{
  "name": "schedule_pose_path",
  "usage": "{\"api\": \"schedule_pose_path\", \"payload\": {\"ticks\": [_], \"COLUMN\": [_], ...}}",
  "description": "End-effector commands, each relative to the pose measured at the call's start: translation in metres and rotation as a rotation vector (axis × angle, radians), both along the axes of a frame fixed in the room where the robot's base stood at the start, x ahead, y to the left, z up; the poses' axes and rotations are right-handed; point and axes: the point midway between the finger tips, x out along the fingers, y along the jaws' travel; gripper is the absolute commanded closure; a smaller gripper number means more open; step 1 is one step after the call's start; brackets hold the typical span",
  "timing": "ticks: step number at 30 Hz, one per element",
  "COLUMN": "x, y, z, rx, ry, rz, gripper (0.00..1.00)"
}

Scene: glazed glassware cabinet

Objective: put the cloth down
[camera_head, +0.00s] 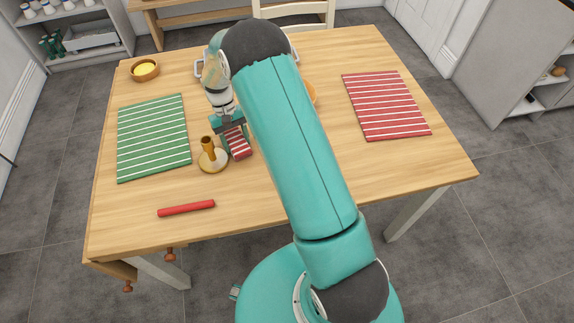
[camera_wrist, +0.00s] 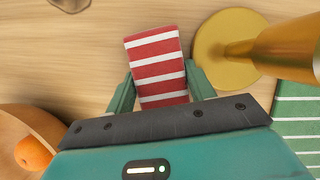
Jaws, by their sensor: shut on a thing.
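A folded red cloth with white stripes (camera_head: 237,142) is between the fingers of my gripper (camera_head: 228,130), near the middle of the wooden table. In the wrist view the cloth (camera_wrist: 156,66) sits between the two teal fingers of my gripper (camera_wrist: 160,92), which is shut on it. The cloth is low over the table top; I cannot tell whether it touches the wood. A brass candlestick (camera_head: 212,157) stands close beside the cloth; it also shows in the wrist view (camera_wrist: 225,50).
A green striped mat (camera_head: 153,138) lies left, a red striped mat (camera_head: 386,106) right. A red stick (camera_head: 186,208) lies near the front edge. A small bowl (camera_head: 145,70) stands at the back left. A bowl (camera_wrist: 42,125) with an orange (camera_wrist: 33,153) is beside my gripper.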

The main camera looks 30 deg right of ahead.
Motion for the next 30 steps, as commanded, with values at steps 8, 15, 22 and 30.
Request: {"api": "schedule_pose_path", "payload": {"ticks": [8,15,22,30], "x": [0.0,0.0,0.001,0.0], "y": [0.007,0.008,0.004,0.003], "z": [-0.004,0.003,0.028,0.053], "rx": [0.008,0.009,0.005,0.004], "ry": [-0.002,-0.003,-0.003,-0.002], "rz": [0.002,0.004,0.002,0.002], "gripper": [0.75,0.75,0.75,0.75]}}
